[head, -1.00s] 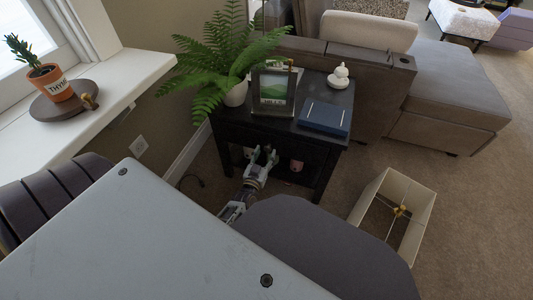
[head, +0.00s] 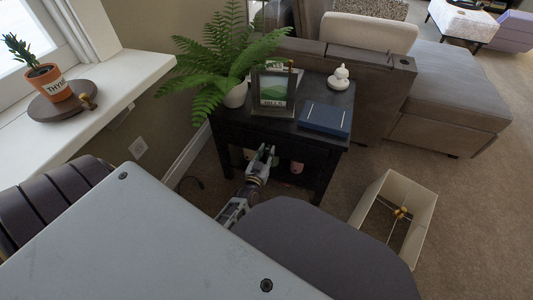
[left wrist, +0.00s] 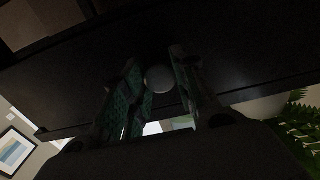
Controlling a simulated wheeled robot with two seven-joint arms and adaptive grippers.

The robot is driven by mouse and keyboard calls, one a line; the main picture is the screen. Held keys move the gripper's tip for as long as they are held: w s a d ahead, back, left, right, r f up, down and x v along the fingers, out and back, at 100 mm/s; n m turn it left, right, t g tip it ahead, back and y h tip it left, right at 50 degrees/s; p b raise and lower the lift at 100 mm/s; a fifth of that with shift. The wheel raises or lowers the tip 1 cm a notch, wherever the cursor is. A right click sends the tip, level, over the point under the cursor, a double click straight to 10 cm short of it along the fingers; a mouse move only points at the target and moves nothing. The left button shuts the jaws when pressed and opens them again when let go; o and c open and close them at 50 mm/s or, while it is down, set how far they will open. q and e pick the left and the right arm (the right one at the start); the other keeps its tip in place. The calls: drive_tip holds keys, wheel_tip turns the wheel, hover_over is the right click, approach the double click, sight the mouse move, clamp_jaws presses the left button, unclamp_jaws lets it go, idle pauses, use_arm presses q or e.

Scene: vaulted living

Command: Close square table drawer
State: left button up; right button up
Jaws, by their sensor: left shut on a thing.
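The square black side table (head: 318,87) stands against the sofa in the head view. Its front, with the drawer, faces me and is dark, so I cannot tell how far the drawer stands out. My left gripper (head: 266,152) is at the table's front, just below the top's edge. In the left wrist view, a round grey knob (left wrist: 160,78) sits on the dark drawer front (left wrist: 235,50). The left gripper's fingers (left wrist: 158,85) are on both sides of the knob, shut on it. My right gripper is not in view.
A fern (head: 225,60), a picture frame (head: 273,90), a blue book-like box (head: 325,118) and a small white ornament (head: 340,76) stand on the table. A lampshade (head: 415,200) lies on the carpet at the right. A sofa (head: 370,90) stands behind the table.

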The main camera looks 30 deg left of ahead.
use_arm(q)
clamp_jaws()
drive_tip(key=shift+w, duration=0.1)
drive_tip(key=shift+p+x, duration=0.4)
drive_tip(key=shift+x, duration=0.75)
drive_tip(key=shift+r, duration=0.1)
drive_tip(key=o, duration=0.6)
unclamp_jaws()
drive_tip(key=shift+w, duration=0.1)
drive_tip(key=o, duration=0.3)
drive_tip(key=shift+w, duration=0.1)
